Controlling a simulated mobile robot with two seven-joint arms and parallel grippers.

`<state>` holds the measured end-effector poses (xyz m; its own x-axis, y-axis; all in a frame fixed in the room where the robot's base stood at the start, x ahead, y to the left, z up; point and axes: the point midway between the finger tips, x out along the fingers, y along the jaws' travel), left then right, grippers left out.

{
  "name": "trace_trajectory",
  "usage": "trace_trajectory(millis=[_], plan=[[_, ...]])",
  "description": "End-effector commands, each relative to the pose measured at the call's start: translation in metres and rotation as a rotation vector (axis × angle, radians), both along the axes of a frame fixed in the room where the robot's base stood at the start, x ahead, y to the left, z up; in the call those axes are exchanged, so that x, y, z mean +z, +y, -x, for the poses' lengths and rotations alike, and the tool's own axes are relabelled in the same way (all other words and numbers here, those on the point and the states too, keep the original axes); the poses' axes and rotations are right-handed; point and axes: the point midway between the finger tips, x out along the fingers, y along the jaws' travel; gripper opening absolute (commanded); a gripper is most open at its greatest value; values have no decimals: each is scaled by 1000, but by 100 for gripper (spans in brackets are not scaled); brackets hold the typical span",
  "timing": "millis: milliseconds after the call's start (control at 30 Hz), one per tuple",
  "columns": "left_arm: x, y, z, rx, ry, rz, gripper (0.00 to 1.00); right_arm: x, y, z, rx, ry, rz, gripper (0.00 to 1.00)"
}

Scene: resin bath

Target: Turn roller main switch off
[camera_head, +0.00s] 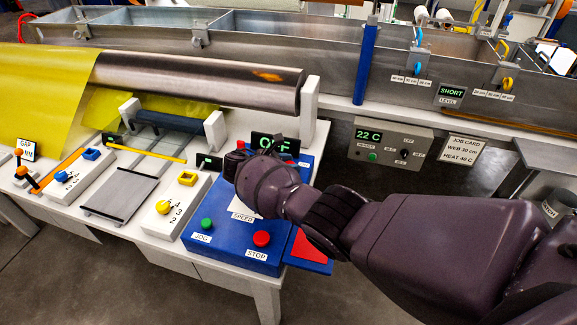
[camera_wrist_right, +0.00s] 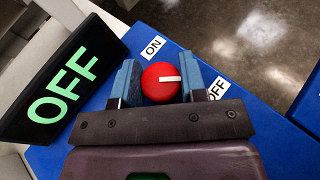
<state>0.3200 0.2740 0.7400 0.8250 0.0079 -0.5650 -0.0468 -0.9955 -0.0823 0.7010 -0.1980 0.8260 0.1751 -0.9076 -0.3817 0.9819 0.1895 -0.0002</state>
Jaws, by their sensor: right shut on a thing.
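The roller main switch is a round red knob (camera_wrist_right: 161,84) with a white pointer line, on the blue control box (camera_head: 220,222). In the right wrist view it sits between the two blue-grey fingers of my right gripper (camera_wrist_right: 157,80), which is shut on it. The pointer lies toward the right, on the side of the OFF label (camera_wrist_right: 218,88). The ON label (camera_wrist_right: 152,47) is above left of the knob. The display (camera_wrist_right: 66,84) reads OFF in green. In the head view my right wrist hides the knob. My left gripper is not in view.
The box also carries a green JOG button (camera_head: 207,224) and a red STOP button (camera_head: 262,239). A yellow selector knob (camera_head: 164,207) stands on a white panel to the left. The roller (camera_head: 200,80) and the steel bath (camera_head: 300,40) lie behind.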

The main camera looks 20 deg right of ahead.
Motion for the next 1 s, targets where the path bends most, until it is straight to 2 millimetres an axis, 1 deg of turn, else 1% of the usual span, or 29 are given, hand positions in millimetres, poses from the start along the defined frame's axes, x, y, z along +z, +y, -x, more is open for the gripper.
trace_trajectory(millis=[100,467,500,667,900,1000], plan=[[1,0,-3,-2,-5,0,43,-1,0,0,-14,2,-2,15],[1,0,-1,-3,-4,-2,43,-1,0,0,-17,0,-2,15],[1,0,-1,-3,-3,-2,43,-1,0,0,-16,1,-2,41],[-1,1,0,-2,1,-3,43,-1,0,0,-16,1,-2,64],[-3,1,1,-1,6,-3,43,0,0,0,-15,0,-1,64],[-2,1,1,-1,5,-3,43,1,3,0,-14,0,-1,64]])
